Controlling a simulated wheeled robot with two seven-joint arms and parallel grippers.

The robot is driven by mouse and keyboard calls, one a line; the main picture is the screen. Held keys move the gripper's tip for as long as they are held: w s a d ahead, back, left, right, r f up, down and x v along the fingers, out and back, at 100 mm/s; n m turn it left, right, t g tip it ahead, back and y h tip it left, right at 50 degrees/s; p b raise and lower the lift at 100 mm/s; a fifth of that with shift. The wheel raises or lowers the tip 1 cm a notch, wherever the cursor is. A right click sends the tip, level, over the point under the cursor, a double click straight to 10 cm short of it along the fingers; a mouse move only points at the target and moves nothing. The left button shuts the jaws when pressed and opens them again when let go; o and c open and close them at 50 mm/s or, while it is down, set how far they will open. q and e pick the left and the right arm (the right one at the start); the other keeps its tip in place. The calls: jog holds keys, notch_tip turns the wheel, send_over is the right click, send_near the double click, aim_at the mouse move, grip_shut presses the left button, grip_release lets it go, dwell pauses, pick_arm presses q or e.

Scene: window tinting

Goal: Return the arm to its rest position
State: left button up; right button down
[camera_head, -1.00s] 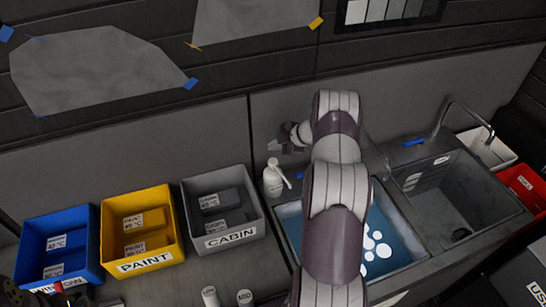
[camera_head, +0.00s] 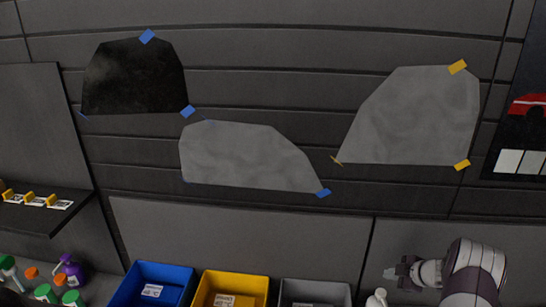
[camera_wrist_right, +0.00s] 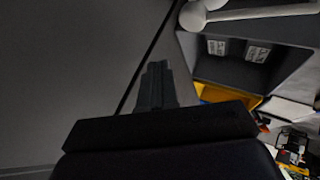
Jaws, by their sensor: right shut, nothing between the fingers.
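My right gripper (camera_head: 394,273) is at the lower right of the head view, in front of the grey wall panel, pointing left. It is shut and empty. In the right wrist view its closed fingers (camera_wrist_right: 155,88) point toward the wall panel, apart from the bins. My right arm (camera_head: 474,272) comes in from the bottom right. My left gripper is not in view.
Blue (camera_head: 160,270), yellow (camera_head: 233,281) and grey (camera_head: 315,284) bins stand along the bottom. Several bottles (camera_head: 70,270) stand at lower left under a shelf (camera_head: 45,215). Tinted film pieces (camera_head: 420,115) are taped to the wall.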

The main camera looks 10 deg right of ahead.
jog(key=s+f+m+g+h+b, duration=0.4)
jog(key=s+f+m+h+b, duration=0.15)
jog(key=s+m, duration=0.35)
jog(key=s+a+m+g+b, duration=0.1)
jog(key=s+a+b, duration=0.3)
jog(key=a, duration=0.5)
jog(key=s+a+m+g+y+b, duration=0.1)
jog(key=s+a+b, duration=0.4)
jog(key=a, duration=0.5)
jog(key=s+a+m+g+y+b, duration=0.1)
jog(key=s+a+b, duration=0.4)
jog(key=a, duration=0.5)
jog(key=shift+s+a+m, duration=0.15)
jog(key=shift+s+m, duration=0.55)
jog(key=shift+s, duration=0.15)
jog(key=shift+f, duration=0.1)
